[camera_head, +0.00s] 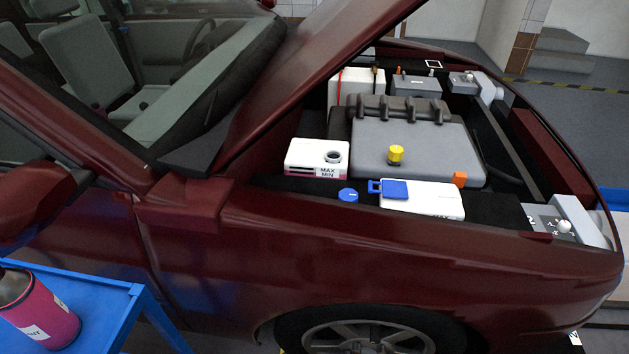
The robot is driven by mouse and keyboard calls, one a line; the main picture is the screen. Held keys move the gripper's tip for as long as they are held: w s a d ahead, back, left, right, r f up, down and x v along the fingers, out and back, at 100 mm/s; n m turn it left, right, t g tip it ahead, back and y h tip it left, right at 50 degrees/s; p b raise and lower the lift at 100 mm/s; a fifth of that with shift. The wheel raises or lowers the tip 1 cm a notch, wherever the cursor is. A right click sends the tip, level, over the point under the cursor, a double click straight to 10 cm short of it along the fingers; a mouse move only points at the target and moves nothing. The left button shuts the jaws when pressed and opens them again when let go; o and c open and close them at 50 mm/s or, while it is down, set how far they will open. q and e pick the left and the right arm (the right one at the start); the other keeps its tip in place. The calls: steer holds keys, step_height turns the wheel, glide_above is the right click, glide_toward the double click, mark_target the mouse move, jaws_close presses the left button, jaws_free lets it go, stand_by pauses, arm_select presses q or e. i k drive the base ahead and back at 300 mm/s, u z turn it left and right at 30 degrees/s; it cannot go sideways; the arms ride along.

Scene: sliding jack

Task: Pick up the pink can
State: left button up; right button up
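The pink can (48,317) is at the bottom left of the head view, on a blue cart or table (98,290). It has a pink body with white label patches and a greyish shoulder at the top. Its left side is cut off by the picture edge. It appears to lean in the picture, but I cannot tell whether it is truly tilted. Neither of my grippers is in view.
A dark red car with its hood (290,85) raised stands right beside the cart. Its open engine bay holds a grey engine cover (400,150), a blue cap (347,195) and a yellow cap (395,154). The cart top right of the can is clear.

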mark_target(26, 304)
steer(key=u, duration=1.75)
steer(key=k, duration=0.5)
steer(key=z, duration=1.65)
steer(key=i, duration=0.6)
steer(key=u, duration=1.5)
